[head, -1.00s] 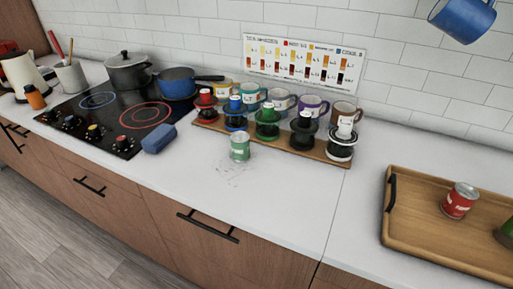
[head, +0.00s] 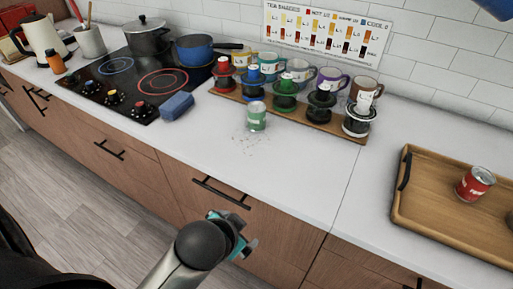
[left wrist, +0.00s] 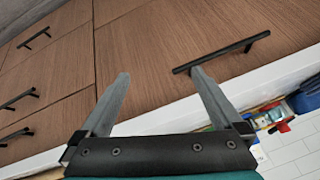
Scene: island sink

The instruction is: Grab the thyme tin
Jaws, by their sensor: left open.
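A small green tin with a pale label (head: 256,116), likely the thyme tin, stands upright on the white counter in front of the rack of mugs. Its lettering is too small to read. Dark specks lie on the counter by it. My left gripper (head: 240,232) is in front of the drawer fronts, below the counter's front edge and well short of the tin. In the left wrist view the left gripper (left wrist: 159,73) has its two fingers spread with nothing between them. I cannot make out the tin in that view. My right gripper is not in view.
A blue sponge (head: 176,105) lies beside the cooktop (head: 128,88). A wooden board (head: 290,116) with mugs and coloured drippers stands behind the tin. A wooden tray (head: 429,218) with a red tin (head: 475,184) is at the right. A black drawer handle (head: 220,193) sticks out near my gripper.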

